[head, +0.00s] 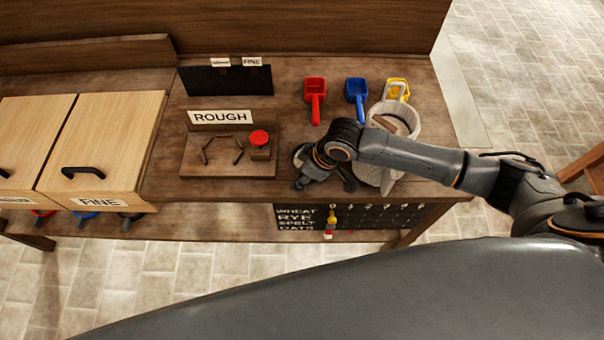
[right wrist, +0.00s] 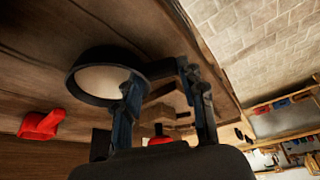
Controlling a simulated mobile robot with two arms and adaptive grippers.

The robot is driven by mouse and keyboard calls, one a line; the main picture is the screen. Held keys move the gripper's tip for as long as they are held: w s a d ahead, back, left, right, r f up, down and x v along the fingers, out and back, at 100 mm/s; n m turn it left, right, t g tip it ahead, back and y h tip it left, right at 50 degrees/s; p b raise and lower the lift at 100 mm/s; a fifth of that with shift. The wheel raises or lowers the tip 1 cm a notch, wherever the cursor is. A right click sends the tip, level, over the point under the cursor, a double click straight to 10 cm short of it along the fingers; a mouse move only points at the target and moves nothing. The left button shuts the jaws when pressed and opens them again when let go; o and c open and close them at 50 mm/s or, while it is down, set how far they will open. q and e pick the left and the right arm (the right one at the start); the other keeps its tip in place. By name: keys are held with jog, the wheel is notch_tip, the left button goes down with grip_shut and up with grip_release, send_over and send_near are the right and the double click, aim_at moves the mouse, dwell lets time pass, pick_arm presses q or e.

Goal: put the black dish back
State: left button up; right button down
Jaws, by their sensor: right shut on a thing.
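My right gripper (head: 312,170) is over the bench, just right of the ROUGH board, and hides most of what it holds in the head view. In the right wrist view, its fingers (right wrist: 168,110) are shut at the black dish (right wrist: 84,64). That dish is round with a dark rim and a pale inside, and a dark part reaches from its rim to the fingers. In the head view only a bit of the dark dish (head: 299,155) shows beside the gripper. I cannot tell whether it touches the bench. My left gripper is not in view.
The ROUGH board (head: 200,170) with a red knob (head: 259,138) is left of the gripper. Red (head: 315,88), blue (head: 356,89) and yellow (head: 397,86) scoops lie behind. A pale bucket (head: 408,112) stands behind my arm. Wooden bins (head: 102,135) are at left, small coloured dishes (head: 85,215) beneath.

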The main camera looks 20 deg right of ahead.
dwell(0.4)
jog(key=c, duration=0.7)
grip_release()
